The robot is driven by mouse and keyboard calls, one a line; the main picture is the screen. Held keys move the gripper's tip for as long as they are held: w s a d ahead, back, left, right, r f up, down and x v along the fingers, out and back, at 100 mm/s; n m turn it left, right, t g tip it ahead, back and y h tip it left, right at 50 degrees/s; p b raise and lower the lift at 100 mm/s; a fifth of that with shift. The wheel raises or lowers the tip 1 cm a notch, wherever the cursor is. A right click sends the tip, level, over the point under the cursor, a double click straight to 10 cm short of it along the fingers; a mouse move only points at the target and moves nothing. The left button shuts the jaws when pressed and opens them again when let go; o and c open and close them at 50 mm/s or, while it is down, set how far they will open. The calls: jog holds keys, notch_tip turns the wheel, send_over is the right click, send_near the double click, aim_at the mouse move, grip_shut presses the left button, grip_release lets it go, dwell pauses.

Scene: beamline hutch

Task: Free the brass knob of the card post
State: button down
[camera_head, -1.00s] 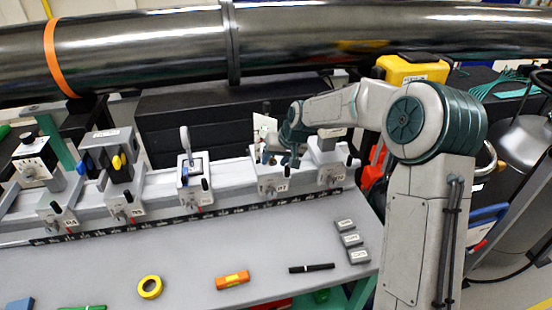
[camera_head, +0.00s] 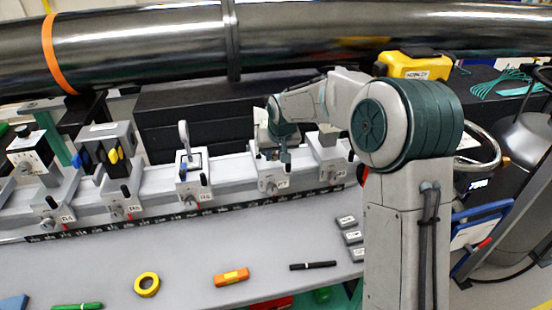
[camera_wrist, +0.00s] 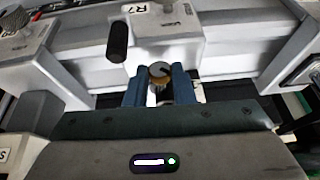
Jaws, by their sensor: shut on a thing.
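The brass knob (camera_wrist: 159,72) shows in the wrist view with a grey face and a brass rim, below the pale carrier (camera_wrist: 172,35) labelled R7. My gripper (camera_wrist: 160,88) has its two blue fingers on either side of the knob, shut on it. In the head view my gripper (camera_head: 273,155) is down at the carrier (camera_head: 271,182) on the rail, second from the right end. My wrist hides the knob and most of the card post there. The card itself cannot be made out now.
A large dark pipe (camera_head: 330,38) crosses above. The bench front holds yellow tape (camera_head: 147,285), an orange level (camera_head: 231,277) and a black pen (camera_head: 313,265).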

jog(key=h+b, duration=0.1)
jog(key=b, duration=0.1)
jog(key=a+t+h+b, duration=0.1)
jog(key=h+b, duration=0.1)
jog(key=shift+s+f+n+h, duration=0.15)
jog(key=shift+f+n+h, duration=0.05)
jog(key=shift+n+h, duration=0.1)
jog(key=shift+h+b, duration=0.3)
jog(key=shift+b, duration=0.1)
jog(key=shift+r, duration=0.15)
jog(key=c, duration=1.2)
grip_release()
jog(key=shift+c, duration=0.2)
jog(key=shift+d+r, duration=0.1)
